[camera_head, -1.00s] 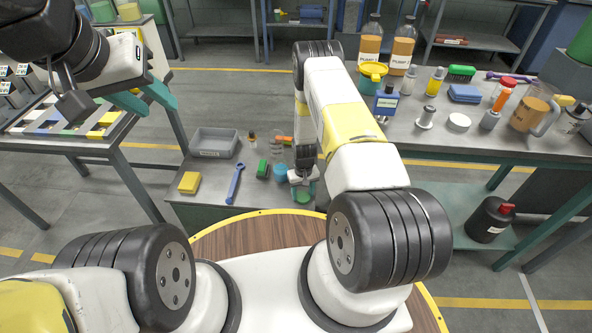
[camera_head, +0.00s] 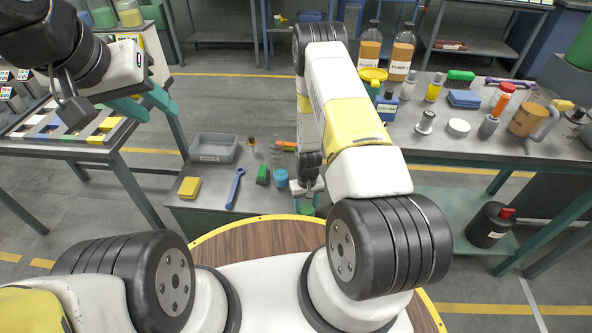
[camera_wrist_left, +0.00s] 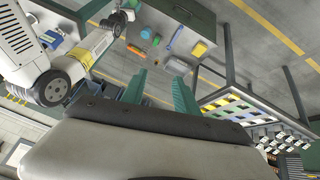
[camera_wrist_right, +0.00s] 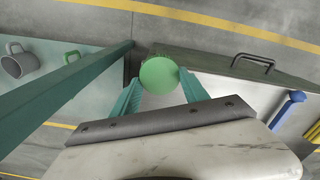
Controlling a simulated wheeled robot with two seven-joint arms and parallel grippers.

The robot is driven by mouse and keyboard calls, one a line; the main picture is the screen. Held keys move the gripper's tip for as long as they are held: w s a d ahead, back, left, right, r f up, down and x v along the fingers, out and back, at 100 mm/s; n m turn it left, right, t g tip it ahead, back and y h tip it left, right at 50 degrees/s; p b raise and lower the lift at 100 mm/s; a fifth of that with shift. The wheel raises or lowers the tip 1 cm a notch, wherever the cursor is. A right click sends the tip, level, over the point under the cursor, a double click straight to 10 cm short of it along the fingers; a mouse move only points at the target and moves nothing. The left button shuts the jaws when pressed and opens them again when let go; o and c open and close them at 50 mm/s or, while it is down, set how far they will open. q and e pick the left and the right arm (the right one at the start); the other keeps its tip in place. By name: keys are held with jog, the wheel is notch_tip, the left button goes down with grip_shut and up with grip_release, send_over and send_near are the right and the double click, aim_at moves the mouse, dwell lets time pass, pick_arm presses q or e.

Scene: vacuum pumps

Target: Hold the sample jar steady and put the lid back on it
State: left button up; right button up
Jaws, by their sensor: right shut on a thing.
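My right gripper (camera_head: 307,197) is shut on a round green disc-shaped thing (camera_wrist_right: 159,75), which looks like a lid. Its green top also shows in the head view (camera_head: 306,210), low at the front right corner of the small bench. Whether a jar is under the disc is hidden. A blue cylinder (camera_head: 281,177) stands on the bench just left of the right gripper; I cannot tell if it is the sample jar. My left gripper (camera_head: 146,104) is open and empty, raised high at the left; its spread fingers show in the left wrist view (camera_wrist_left: 157,90).
Bottles and containers crowd the right table (camera_head: 470,146). A drawer handle (camera_wrist_right: 252,62) shows near the right gripper.

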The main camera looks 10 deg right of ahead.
jog(key=s+r, duration=0.1)
jog(key=s, duration=0.9)
jog(key=shift+a, duration=0.1)
